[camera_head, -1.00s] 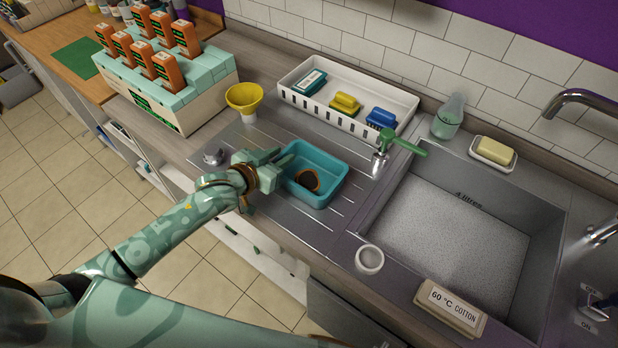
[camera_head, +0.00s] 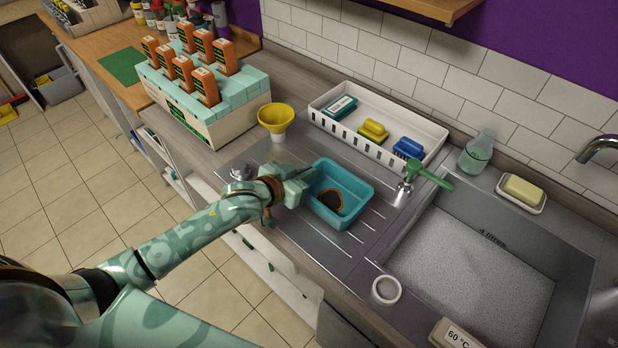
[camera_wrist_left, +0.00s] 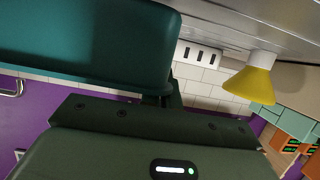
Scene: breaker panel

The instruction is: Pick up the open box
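The open box (camera_head: 352,221) is a teal, open-topped tub on the ribbed metal drainer left of the sink. A dark brown item (camera_head: 331,200) lies in it. My left gripper (camera_head: 308,178) is at the box's left wall, with its fingertips close to the rim. In the left wrist view the box (camera_wrist_left: 85,45) fills the upper left, and a dark finger (camera_wrist_left: 168,95) is right by its edge. Whether the fingers are closed on the wall is hidden. The box appears level, resting on the drainer. My right gripper is not in view.
A yellow funnel (camera_head: 276,117) and a crate-like block of orange boxes (camera_head: 205,125) stand left of the box. A white tray (camera_head: 335,127) is behind it. A green-handled tap (camera_head: 425,176), the sink (camera_head: 470,265) and a white cup (camera_head: 386,290) are to the right.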

